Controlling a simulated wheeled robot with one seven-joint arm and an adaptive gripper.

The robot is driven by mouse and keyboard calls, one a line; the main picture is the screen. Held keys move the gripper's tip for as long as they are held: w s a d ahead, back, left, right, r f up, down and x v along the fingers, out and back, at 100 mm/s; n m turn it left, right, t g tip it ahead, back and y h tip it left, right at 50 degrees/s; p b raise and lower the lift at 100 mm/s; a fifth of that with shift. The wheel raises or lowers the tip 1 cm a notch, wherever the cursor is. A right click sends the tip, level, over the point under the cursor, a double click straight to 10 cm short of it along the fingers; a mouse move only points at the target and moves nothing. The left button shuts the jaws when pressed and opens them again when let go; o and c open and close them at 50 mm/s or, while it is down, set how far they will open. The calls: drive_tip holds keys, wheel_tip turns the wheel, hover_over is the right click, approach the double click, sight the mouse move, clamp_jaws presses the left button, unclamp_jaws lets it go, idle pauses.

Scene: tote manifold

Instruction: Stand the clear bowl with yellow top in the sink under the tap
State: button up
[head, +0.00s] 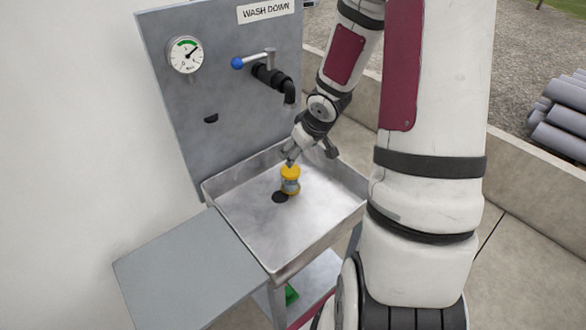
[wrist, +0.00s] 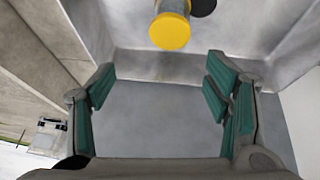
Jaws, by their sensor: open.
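The clear bowl with yellow top (head: 290,181) stands upright in the metal sink (head: 250,236), beside the dark drain hole (head: 279,197). Its round yellow top (wrist: 170,31) shows at the upper middle of the wrist view. The black tap (head: 288,88) comes out of the grey back panel, and its spout is above and behind the bowl. My gripper (head: 309,156) is over the sink close to the bowl's top. In the wrist view my gripper (wrist: 160,95) has its green-padded fingers wide apart with nothing between them, and the bowl is beyond them.
A blue-ended lever (head: 238,63) sticks out at the tap. A pressure gauge (head: 186,55) and a WASH DOWN sign (head: 268,10) are on the panel (head: 225,110). A bare grey side shelf (head: 190,270) adjoins the sink's left side. The sink floor in front is clear.

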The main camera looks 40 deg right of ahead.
drive_tip(key=s+a+r+h, duration=0.1)
drive_tip(key=s+a+r, duration=0.1)
drive_tip(key=r, duration=0.3)
drive_tip(key=s+a+r+g+h, duration=0.1)
drive_tip(key=s+a+r, duration=0.2)
drive_tip(key=r, duration=0.3)
drive_tip(key=s+a+r+h, duration=0.1)
drive_tip(key=s+a+r, duration=0.1)
drive_tip(key=r, duration=0.3)
drive_tip(key=s+a+r+y, duration=0.2)
drive_tip(key=s+a+r, duration=0.1)
drive_tip(key=s+a, duration=0.4)
drive_tip(key=s+a+r+y, duration=0.2)
drive_tip(key=s+a+r, duration=0.1)
drive_tip(key=s+a, duration=0.4)
drive_tip(key=s, duration=0.2)
drive_tip(key=shift+s+a+r+g, duration=0.2)
drive_tip(key=shift+s+a+g, duration=0.1)
drive_tip(key=shift+s+a, duration=0.1)
drive_tip(key=shift+r, duration=0.1)
drive_tip(key=shift+r+p, duration=0.75)
drive_tip(key=shift+r, duration=0.2)
